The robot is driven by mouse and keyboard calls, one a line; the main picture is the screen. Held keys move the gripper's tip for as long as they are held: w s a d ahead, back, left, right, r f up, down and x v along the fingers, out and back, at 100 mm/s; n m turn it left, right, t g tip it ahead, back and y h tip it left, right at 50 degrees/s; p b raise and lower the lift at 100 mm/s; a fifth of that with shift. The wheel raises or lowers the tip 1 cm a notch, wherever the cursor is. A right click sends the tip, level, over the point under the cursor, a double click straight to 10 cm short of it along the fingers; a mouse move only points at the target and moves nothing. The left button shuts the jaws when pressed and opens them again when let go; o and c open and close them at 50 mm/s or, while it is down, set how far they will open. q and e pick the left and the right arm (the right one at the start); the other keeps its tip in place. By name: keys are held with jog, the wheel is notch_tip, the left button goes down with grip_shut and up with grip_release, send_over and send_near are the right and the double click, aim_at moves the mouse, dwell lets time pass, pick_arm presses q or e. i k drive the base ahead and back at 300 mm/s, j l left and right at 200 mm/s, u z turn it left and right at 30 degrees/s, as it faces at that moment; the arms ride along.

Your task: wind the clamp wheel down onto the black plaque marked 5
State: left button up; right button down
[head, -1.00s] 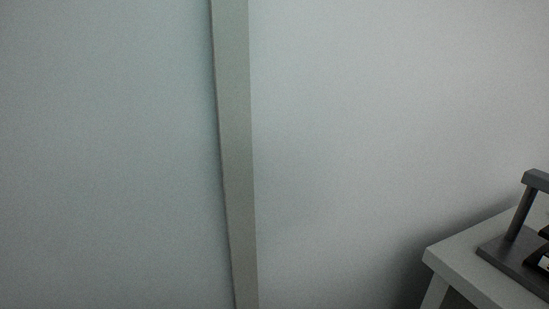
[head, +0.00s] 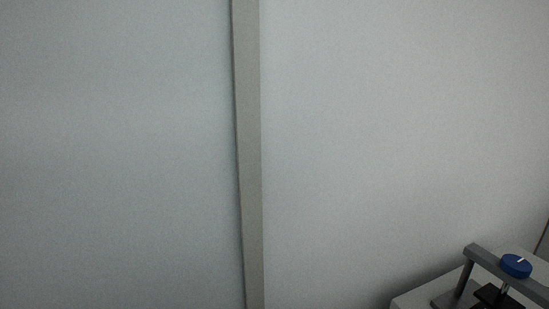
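A grey clamp press (head: 479,259) stands at the bottom right of the head view. A blue clamp wheel (head: 516,265) with a white mark on top sits at its crossbar, with a short length of spindle showing below. A black piece (head: 487,293) lies under the crossbar, cut off by the lower edge; I cannot read a number on it or tell whether it is the plaque marked 5. The contact between spindle and black piece is hidden. Neither of my grippers is in view.
The press stands on a light table (head: 410,299), of which only a corner shows. A pale vertical post or trim strip (head: 248,150) runs down the wall (head: 400,120) left of centre. A dark edge shows at the far right.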

aim_at(516, 266)
jog(key=z, duration=1.5)
